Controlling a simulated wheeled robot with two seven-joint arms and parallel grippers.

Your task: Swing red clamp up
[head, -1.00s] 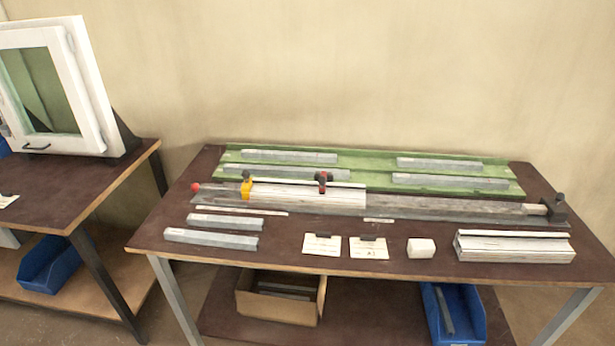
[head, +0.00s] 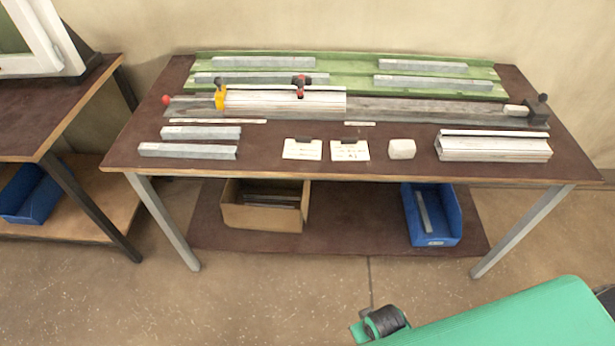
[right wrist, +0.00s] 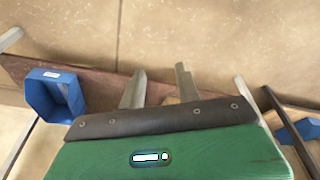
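A small dark clamp with red parts (head: 301,86) sits at the long white profile (head: 285,102) on the bench (head: 275,165). It is too small to tell whether its arm is up or down. A red knob (head: 166,99) is at the left end of the grey rail (head: 400,108), and a yellow block (head: 220,97) is at the profile's left end. In the right wrist view my right gripper (right wrist: 160,70) has its two fingers apart with nothing seen between them. It is away from the clamp, over the floor and lower shelf. My left gripper is out of view.
Green trays (head: 350,69) with grey bars lie behind the rail. Loose bars, cards, a white block (head: 401,148) and a short profile (head: 493,147) lie in front. A cardboard box (head: 262,218) and a blue bin (head: 432,215) stand on the lower shelf.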

